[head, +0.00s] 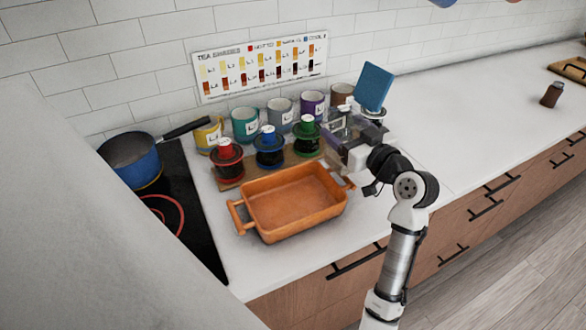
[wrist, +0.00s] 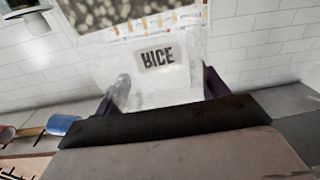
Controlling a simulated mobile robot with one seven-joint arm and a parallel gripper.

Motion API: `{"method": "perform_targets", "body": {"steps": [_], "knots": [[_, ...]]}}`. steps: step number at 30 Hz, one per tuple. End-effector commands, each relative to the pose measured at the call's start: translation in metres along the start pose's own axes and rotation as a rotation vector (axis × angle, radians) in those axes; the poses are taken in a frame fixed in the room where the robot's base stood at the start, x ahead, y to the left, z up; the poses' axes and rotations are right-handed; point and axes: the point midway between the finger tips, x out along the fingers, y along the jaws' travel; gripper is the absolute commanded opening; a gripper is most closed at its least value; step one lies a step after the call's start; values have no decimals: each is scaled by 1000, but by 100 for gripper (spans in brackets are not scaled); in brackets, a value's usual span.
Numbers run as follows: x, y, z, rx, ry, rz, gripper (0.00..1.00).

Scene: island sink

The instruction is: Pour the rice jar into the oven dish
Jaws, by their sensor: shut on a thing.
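The orange oven dish (head: 296,204) stands on the counter in the head view, and its inside looks empty. My gripper (head: 345,136) is above and behind the dish's right rear corner. In the wrist view my gripper (wrist: 160,88) is shut on the clear rice jar (wrist: 182,90), one dark finger on each side. The jar's RICE label looks flipped in that view. In the head view the jar is hard to tell apart from the gripper.
Red, blue and green lidded jars (head: 268,149) stand on a wooden board behind the dish. Several mugs (head: 245,124) line the wall. A blue pan (head: 136,160) sits on the black hob at left. A blue block (head: 374,87) is behind my gripper. The counter at right is mostly clear.

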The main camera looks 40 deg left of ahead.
Motion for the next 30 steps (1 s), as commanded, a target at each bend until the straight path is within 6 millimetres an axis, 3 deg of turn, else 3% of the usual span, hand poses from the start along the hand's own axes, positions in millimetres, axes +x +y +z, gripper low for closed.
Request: {"method": "perform_targets", "body": {"steps": [30], "knots": [[0, -36, -5, -507, 4, 0, 29]]}}
